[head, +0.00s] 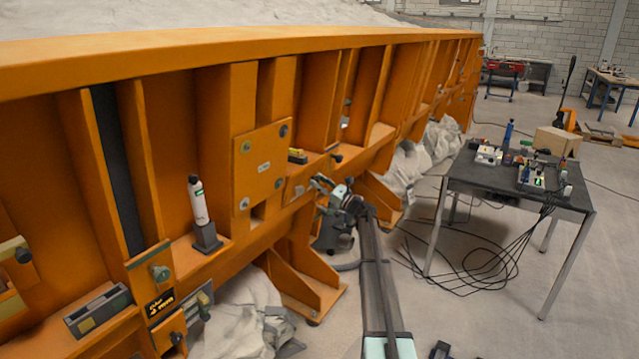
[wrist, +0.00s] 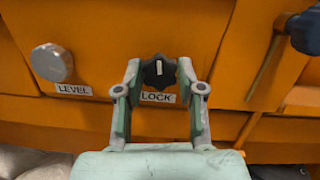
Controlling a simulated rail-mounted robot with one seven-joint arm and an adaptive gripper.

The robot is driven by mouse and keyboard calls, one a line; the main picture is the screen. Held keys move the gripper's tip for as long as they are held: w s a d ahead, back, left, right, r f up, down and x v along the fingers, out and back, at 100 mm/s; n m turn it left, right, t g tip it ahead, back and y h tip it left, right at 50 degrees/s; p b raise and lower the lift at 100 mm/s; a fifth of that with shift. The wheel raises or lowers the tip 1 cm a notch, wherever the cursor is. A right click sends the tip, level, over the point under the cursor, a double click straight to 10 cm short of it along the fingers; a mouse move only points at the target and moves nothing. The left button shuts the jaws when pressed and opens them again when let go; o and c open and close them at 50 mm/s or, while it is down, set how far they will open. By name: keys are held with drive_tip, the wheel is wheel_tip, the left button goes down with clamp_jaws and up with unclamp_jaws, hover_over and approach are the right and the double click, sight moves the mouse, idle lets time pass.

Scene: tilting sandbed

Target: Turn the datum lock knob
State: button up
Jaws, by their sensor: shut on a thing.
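The lock knob (wrist: 158,72) is black with a lobed edge and a short white mark that stands about upright. It sits on the orange panel above a white label reading LOCK (wrist: 158,97). My gripper (wrist: 159,76) has its two green-and-grey fingers on the left and right sides of this knob, shut on it in the wrist view. In the head view my gripper (head: 322,183) is at the orange side wall, right of the middle; the knob is too small or hidden to make out there.
A grey round knob (wrist: 52,63) above a LEVEL label (wrist: 73,89) is left of my gripper. A dark handle (wrist: 305,31) sticks out at upper right. The orange sandbed wall (head: 262,165) has ribs and ledges. A dark table (head: 515,188) with instruments and hanging cables stands at right.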

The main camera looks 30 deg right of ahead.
drive_tip(key=o, duration=1.1)
drive_tip(key=shift+w, duration=0.1)
drive_tip(key=shift+o, duration=0.2)
drive_tip(key=v, duration=1.2)
